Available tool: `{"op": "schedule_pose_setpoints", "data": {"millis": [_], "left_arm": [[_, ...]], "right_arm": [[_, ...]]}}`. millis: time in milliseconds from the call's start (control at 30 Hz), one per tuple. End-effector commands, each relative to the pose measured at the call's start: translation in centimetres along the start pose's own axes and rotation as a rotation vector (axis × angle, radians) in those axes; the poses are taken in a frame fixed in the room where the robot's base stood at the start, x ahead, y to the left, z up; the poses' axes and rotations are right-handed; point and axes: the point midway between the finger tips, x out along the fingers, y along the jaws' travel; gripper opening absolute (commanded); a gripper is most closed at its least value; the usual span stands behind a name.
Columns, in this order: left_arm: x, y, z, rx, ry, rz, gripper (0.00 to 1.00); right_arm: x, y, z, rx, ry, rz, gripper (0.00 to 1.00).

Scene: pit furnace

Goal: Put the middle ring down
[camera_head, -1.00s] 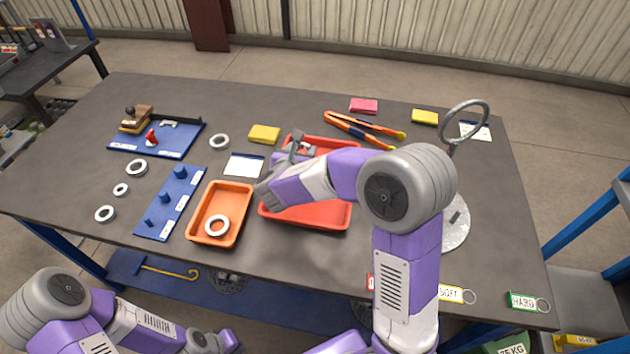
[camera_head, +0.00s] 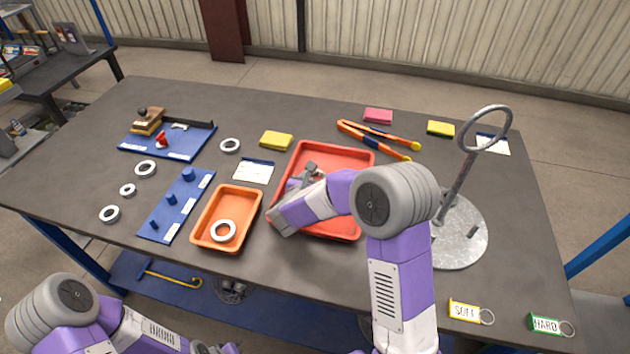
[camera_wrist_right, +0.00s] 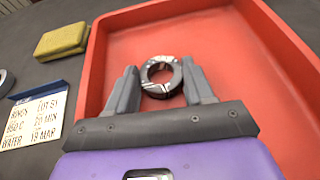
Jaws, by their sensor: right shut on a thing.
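My right gripper (camera_head: 312,168) is over the red tray (camera_head: 357,150). In the right wrist view its fingers (camera_wrist_right: 162,86) are shut on a metal ring (camera_wrist_right: 147,75), held at the fingertips with its hole facing the camera. The red tray's floor (camera_wrist_right: 240,60) lies behind the ring; I cannot tell whether the ring touches it. In the head view the ring is too small and covered to make out. My left gripper (camera_head: 215,349) is at the bottom edge, partly cut off, away from the table top.
The orange tray (camera_head: 203,222) holds a pale ring (camera_head: 222,231). Left of it are a blue peg board (camera_head: 160,222) and several loose rings. A ring stand (camera_head: 462,235) rises at right; tongs (camera_head: 375,138) lie behind.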

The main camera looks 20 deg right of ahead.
Motion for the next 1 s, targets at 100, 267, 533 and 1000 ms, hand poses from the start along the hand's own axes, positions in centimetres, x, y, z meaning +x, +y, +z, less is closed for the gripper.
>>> {"op": "schedule_pose_setpoints", "data": {"millis": [100, 267, 533, 1000], "left_arm": [[-0.11, 0.05, 0.00, 0.000, 0.000, 0.000, 0.00], [0.32, -0.11, -0.02, 0.000, 0.000, 0.000, 0.00], [0.42, -0.15, -0.02, 0.000, 0.000, 0.000, 0.00], [-0.34, 0.13, 0.01, 0.000, 0.000, 0.000, 0.00]], "right_arm": [[-0.09, 0.04, 0.23, 0.001, -0.002, 0.001, 0.16], [0.08, 0.05, -0.17, 0.001, -0.002, 0.001, 0.16], [0.15, -0.04, -0.44, 0.000, 0.003, -0.001, 0.78], [-0.06, -0.20, 0.14, -0.001, 0.006, -0.005, 0.78]]}}
